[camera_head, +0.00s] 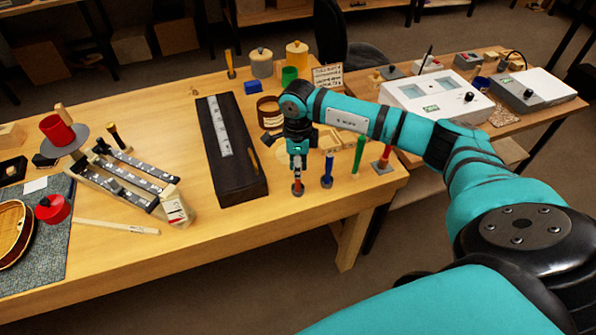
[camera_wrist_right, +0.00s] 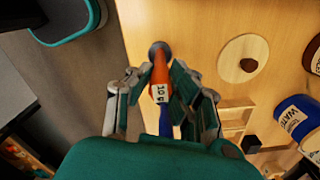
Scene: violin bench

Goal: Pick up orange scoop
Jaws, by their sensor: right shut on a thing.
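The orange scoop (camera_head: 297,187) stands upright near the front edge of the wooden bench, under my right gripper (camera_head: 298,165). In the right wrist view, the orange scoop (camera_wrist_right: 158,72) has a white label with dark print and a grey round end. My right gripper (camera_wrist_right: 160,88) has one finger on each side of the scoop's handle and is shut on it. Whether the scoop's lower end touches the bench is hard to tell. My left gripper is not in view.
A blue scoop (camera_head: 328,171) stands close on the right, then a green one (camera_head: 359,154) and a red one (camera_head: 383,160). A long dark case (camera_head: 243,178) lies to the left. The bench's front edge (camera_head: 290,227) is close.

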